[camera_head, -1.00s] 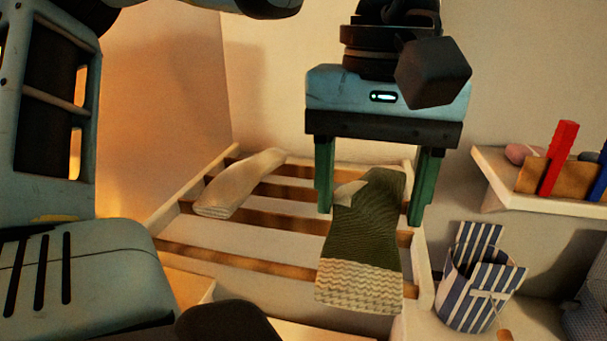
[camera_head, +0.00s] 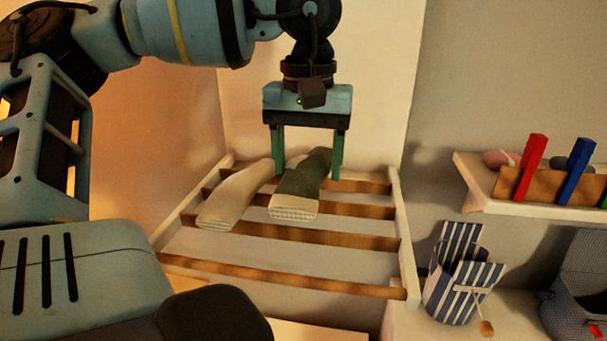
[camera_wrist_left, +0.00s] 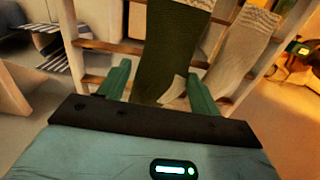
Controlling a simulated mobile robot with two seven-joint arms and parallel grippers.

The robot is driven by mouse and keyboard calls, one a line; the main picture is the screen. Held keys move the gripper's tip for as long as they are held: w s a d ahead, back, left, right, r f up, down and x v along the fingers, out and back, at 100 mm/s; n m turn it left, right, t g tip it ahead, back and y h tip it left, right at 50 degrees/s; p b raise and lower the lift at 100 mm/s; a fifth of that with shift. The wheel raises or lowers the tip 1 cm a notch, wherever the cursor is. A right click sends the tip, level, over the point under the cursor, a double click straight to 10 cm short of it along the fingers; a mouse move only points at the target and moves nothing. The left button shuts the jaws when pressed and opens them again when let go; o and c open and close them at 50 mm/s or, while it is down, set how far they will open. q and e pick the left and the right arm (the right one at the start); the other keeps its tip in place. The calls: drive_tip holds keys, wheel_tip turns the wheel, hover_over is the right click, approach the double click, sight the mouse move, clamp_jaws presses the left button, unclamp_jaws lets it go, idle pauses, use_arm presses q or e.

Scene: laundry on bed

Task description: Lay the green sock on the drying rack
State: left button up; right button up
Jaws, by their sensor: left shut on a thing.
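The green sock (camera_head: 297,183), with a cream ribbed cuff, lies over the slats at the back of the wooden drying rack (camera_head: 345,241). Its cuff points toward me. My right gripper is not in view.
A cream sock (camera_head: 233,196) lies on the rack, close beside the green sock on its left. A shelf (camera_head: 530,203) with red and blue pegs is on the right. A blue-striped bag (camera_head: 460,285) stands below it. The rack's front and right slats are bare.

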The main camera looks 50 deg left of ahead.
sight(305, 164)
use_arm(q)
drive_tip(key=f, duration=0.1)
drive_tip(key=a+f, duration=0.1)
drive_tip(key=f, duration=0.1)
drive_tip(key=shift+p, duration=0.4)
drive_tip(key=shift+w+f, duration=0.1)
drive_tip(key=shift+f, duration=0.2)
drive_tip(key=shift+f, duration=0.1)
drive_tip(key=shift+f, duration=0.15)
drive_tip(key=o, duration=1)
drive_tip(key=shift+c, duration=0.2)
wheel_tip(305, 164, up, 13)
drive_tip(key=shift+f+b, duration=0.2)
drive_tip(key=shift+b, duration=0.1)
